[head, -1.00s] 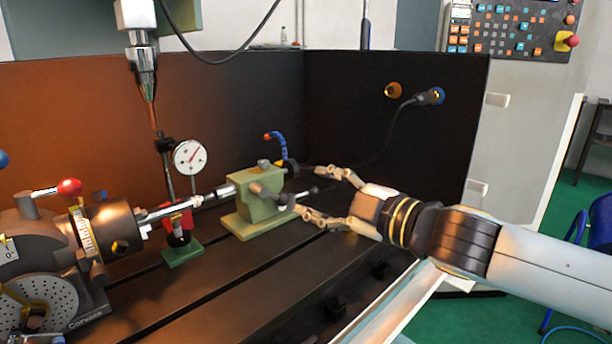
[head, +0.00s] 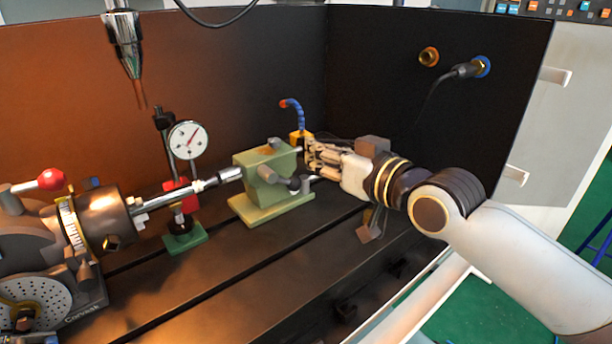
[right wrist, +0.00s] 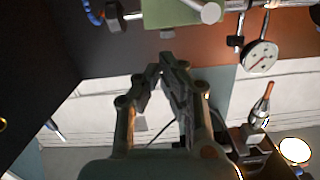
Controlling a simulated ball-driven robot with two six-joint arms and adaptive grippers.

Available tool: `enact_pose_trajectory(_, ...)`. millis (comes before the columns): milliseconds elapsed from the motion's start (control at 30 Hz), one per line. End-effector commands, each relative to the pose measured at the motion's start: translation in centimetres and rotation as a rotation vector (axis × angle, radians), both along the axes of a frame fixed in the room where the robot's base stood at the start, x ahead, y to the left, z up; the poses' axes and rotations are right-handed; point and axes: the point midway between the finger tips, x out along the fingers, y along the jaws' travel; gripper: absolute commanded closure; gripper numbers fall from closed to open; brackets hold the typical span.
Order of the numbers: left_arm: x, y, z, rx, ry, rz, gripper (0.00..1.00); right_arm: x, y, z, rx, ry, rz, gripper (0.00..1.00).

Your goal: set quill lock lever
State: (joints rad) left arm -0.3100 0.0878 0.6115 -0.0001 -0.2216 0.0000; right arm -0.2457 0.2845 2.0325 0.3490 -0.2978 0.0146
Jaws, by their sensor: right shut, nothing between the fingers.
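The green tailstock (head: 262,178) stands on the dark slotted table in the head view, its quill pointing left. A grey lever (head: 271,175) sticks out from its near side; I take it for the quill lock lever. A dark knob sits by its right end. My right gripper (head: 312,155) is shut and empty just right of the tailstock; I cannot tell whether it touches it. In the right wrist view the closed fingertips (right wrist: 166,64) lie below the green tailstock body (right wrist: 170,12) and a grey round-ended lever (right wrist: 208,12). My left gripper is out of view.
A dial indicator (head: 187,140) on a green-based stand is left of the tailstock. The dividing head (head: 50,250) with its chuck fills the left. A spindle tool (head: 130,50) hangs above. The table's front is mostly clear.

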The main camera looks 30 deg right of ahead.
Motion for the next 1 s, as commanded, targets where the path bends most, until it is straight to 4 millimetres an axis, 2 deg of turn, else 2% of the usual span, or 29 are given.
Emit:
enact_pose_trajectory(133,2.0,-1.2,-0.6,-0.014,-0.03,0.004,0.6,3.1,0.5,-0.2,0.003,-0.004,-0.001,1.0)
enact_pose_trajectory(200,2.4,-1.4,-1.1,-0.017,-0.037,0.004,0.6,2.9,0.6,-2.0,0.002,0.003,0.0,1.0)
enact_pose_trajectory(400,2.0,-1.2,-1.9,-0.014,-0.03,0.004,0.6,3.1,0.7,-3.8,0.0,-0.001,-0.001,1.0)
enact_pose_trajectory(600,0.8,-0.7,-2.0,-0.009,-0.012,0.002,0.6,3.2,0.8,-4.2,-0.001,-0.001,-0.001,1.0)
enact_pose_trajectory(1000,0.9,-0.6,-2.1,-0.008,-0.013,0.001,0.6,3.1,0.7,-4.3,0.015,0.001,-0.001,1.0)
